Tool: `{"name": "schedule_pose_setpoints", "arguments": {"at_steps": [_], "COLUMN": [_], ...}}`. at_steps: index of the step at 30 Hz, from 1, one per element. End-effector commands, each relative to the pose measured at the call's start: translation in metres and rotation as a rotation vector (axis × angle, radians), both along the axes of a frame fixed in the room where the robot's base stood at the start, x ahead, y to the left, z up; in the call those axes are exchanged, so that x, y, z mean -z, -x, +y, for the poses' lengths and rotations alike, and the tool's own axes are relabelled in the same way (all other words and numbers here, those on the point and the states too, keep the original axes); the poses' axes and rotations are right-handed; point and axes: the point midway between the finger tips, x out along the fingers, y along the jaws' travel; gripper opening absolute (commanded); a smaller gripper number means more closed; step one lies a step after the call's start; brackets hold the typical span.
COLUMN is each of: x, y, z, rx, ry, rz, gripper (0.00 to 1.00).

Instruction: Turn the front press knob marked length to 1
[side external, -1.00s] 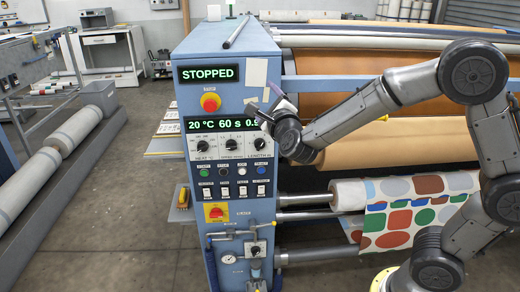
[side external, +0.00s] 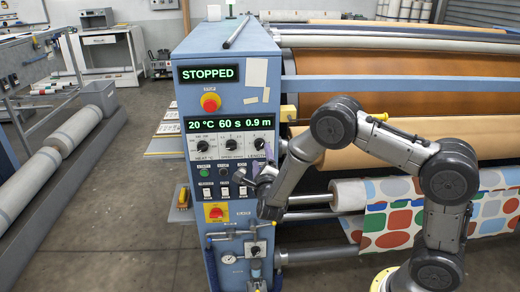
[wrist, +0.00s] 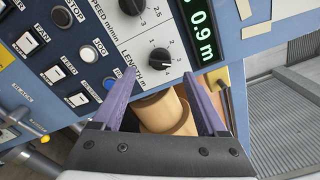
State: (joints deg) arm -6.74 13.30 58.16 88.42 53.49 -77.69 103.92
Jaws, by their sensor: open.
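The black length knob (wrist: 160,56) is on the white dial panel in the wrist view, above and between my fingertips. It also shows at the right end of the dial row in the side view (side external: 259,144). The green display (side external: 230,124) reads 20 °C, 60 s and 0.9 m; its 0.9 m part (wrist: 200,32) shows in the wrist view. My gripper (wrist: 160,74) is open with nothing between its purple fingers. It is close to the panel, just below the length dial in the side view. I cannot tell any contact with the knob.
The heat knob (side external: 203,145) and speed knob (side external: 231,144) are left of the length knob. Buttons such as the white jog button (wrist: 87,53) and several switches are below. A red emergency button (side external: 210,102) is above the display. Fabric rolls (side external: 380,137) are to the right.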

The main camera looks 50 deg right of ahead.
Motion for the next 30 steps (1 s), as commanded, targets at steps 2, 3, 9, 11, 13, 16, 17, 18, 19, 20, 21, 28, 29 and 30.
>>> {"name": "schedule_pose_setpoints", "arguments": {"at_steps": [2, 3, 9, 11, 13, 16, 17, 18, 19, 20, 21, 28, 29, 30], "x": [0.001, 0.000, 0.000, 0.000, 0.000, 0.000, 0.000, 0.000, 0.000, 0.000, 0.000, 0.000, 0.000, 0.000], "y": [-0.011, -0.016, -0.034, -0.038, -0.040, -0.041, -0.041, -0.042, -0.042, -0.041, -0.041, -0.041, -0.041, -0.041], "z": [-0.012, -0.017, -0.035, -0.038, -0.040, -0.042, -0.042, -0.042, -0.042, -0.042, -0.042, -0.041, -0.041, -0.041], "rx": [0.004, 0.004, 0.001, 0.001, 0.001, 0.001, 0.001, 0.000, 0.000, 0.000, 0.000, 0.000, 0.000, 0.000], "ry": [-0.001, -0.001, 0.000, -0.001, 0.000, 0.000, 0.000, 0.000, 0.000, 0.000, 0.000, 0.000, 0.000, 0.000], "rz": [0.001, -0.002, -0.001, 0.000, 0.000, 0.000, 0.000, 0.000, 0.000, 0.000, 0.000, 0.000, 0.000, 0.000], "gripper": [0.76, 0.76, 0.76, 0.76, 0.76, 0.76, 0.76, 0.76, 0.76, 0.76, 0.76, 0.43, 0.38, 0.30]}}
